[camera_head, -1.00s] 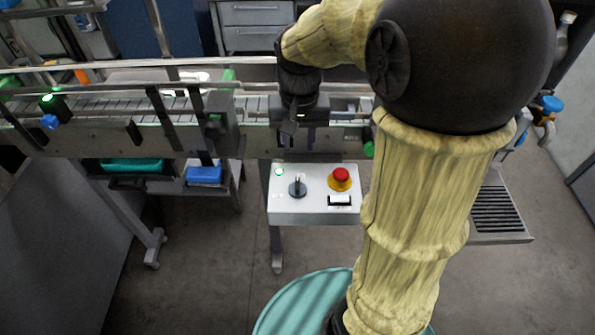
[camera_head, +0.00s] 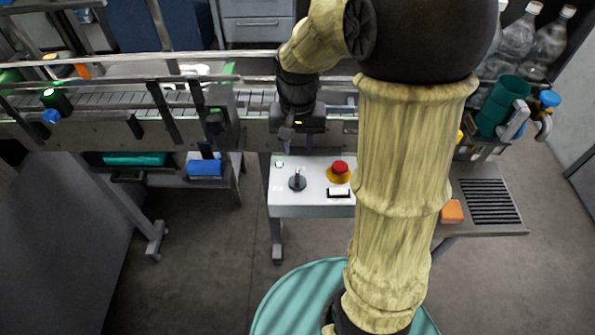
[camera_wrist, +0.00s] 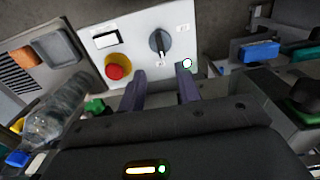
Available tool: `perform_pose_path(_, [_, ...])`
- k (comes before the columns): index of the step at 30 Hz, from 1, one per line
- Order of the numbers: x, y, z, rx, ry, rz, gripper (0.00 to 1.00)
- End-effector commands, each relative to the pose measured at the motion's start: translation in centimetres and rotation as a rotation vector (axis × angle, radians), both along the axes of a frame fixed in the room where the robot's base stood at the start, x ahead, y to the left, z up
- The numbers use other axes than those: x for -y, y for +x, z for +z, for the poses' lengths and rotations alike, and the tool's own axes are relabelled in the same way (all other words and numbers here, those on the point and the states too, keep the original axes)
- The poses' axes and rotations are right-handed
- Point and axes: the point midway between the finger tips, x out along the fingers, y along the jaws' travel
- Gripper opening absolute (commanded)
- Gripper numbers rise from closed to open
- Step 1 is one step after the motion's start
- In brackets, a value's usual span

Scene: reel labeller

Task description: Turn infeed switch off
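The infeed switch appears to be the black rotary knob (camera_head: 297,181) on the pale control box (camera_head: 308,205) below the conveyor. In the wrist view the knob (camera_wrist: 159,43) has its light-marked handle running roughly up and down the picture; its small labels are unreadable. A small green lamp (camera_wrist: 187,63) is lit beside it. My gripper (camera_head: 287,142) is just above the box's back edge in the head view. In the wrist view my gripper (camera_wrist: 164,78) has its two dark fingers apart with nothing between them, short of the knob and apparently not touching it.
A red mushroom button (camera_head: 340,167) on a yellow base and a white rocker (camera_head: 339,193) share the box. The conveyor (camera_head: 110,100) runs behind. A side table (camera_head: 480,222) with an orange block (camera_head: 452,211) stands right. Bare floor lies in front, left of my base.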

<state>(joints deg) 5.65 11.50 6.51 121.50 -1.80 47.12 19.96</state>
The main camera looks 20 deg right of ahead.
Motion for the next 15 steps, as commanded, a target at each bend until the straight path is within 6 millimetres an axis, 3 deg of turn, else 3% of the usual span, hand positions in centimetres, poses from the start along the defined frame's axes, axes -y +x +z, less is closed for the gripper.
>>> perform_pose_path(15, [0.0,-0.1,-9.0,-0.004,0.0,0.001,0.34])
